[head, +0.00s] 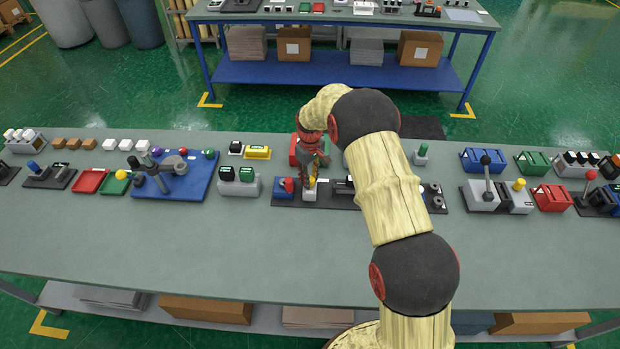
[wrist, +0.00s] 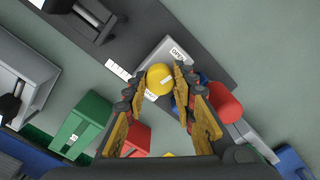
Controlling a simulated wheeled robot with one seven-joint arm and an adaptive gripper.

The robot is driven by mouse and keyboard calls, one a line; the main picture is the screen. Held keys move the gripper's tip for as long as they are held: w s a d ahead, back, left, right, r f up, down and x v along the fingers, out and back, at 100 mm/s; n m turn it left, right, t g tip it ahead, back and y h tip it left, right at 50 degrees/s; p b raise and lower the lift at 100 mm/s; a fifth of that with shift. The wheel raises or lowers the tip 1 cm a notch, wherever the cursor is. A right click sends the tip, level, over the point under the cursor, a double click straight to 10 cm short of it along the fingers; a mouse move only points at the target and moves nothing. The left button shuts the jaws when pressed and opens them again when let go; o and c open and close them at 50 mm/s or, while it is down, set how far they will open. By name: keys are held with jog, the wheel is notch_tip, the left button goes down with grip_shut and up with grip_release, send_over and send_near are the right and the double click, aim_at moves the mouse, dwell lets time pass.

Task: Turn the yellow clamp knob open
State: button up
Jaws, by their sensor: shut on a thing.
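The yellow clamp knob (wrist: 160,78) is round and sits on a light grey block with white labels, one reading "OPEN" (wrist: 178,54), in the wrist view. My gripper (wrist: 166,80) has its two yellow-padded fingers closed on either side of the knob, shut on it. In the head view my gripper (head: 312,178) points down at the dark base plate in the middle of the bench. There the knob is mostly hidden by the fingers, and its light grey block (head: 309,195) shows just below them.
A red knob (wrist: 224,103) stands close to the right finger. A green block (wrist: 80,125) and a red block (wrist: 136,137) lie to the left. In the head view a blue block with a red knob (head: 288,185) is just left of my gripper. The bench front (head: 250,245) is clear.

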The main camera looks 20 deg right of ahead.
jog(key=shift+w+n, duration=0.1)
jog(key=shift+n, duration=1)
jog(key=o, duration=1.2)
jog(key=shift+c, duration=0.2)
notch_tip(320, 180, up, 12)
